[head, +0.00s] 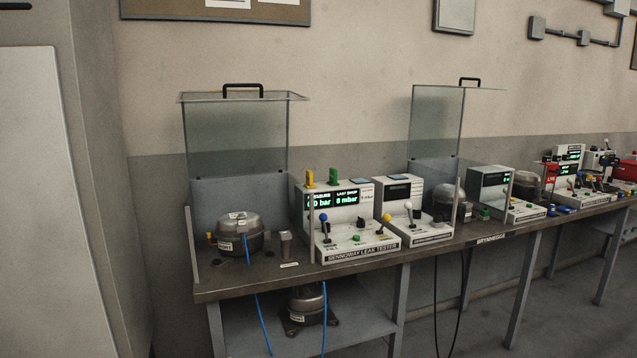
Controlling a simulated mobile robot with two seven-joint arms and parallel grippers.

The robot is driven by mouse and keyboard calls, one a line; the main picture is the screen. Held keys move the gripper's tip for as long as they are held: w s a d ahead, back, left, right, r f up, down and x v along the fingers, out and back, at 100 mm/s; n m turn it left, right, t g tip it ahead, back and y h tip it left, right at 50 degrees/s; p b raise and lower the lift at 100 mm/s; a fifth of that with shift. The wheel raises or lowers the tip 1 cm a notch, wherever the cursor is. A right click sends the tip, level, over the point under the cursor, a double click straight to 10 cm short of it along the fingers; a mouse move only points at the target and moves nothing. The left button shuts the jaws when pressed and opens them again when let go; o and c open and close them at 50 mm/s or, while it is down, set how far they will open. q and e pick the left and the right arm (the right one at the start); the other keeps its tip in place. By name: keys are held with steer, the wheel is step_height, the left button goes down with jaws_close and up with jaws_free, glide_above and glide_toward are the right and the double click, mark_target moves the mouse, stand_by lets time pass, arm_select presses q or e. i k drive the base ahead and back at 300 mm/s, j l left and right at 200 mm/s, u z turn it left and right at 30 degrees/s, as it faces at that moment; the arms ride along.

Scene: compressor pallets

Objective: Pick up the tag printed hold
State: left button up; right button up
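No tag with a readable word "hold" can be made out. A small pale label (289,265) lies at the front of the bench, below a small grey metal block (287,246); its print is too small to read. A dark grey compressor (239,232) with a white label stands at the left on the bench, a blue hose running down from it. Another compressor (305,307) sits on the lower shelf, also with a pale label I cannot read. Neither of my grippers is in view.
The steel bench (240,285) runs from left to far right. A leak tester (350,225) with levers and green displays stands beside the first compressor. Clear guards with black handles (243,88) stand open above. Hoses hang in front. A pale panel (40,200) is at far left.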

mark_target(309, 174)
steer(key=l+u, duration=0.1)
steer(key=l, duration=0.7)
steer(key=i+l, duration=0.15)
steer(key=l, duration=0.2)
steer(key=i+l+u, duration=0.1)
steer(key=l, duration=0.3)
steer(key=i+l+u, duration=0.1)
steer(key=i+l, duration=0.5)
steer(key=l, duration=0.1)
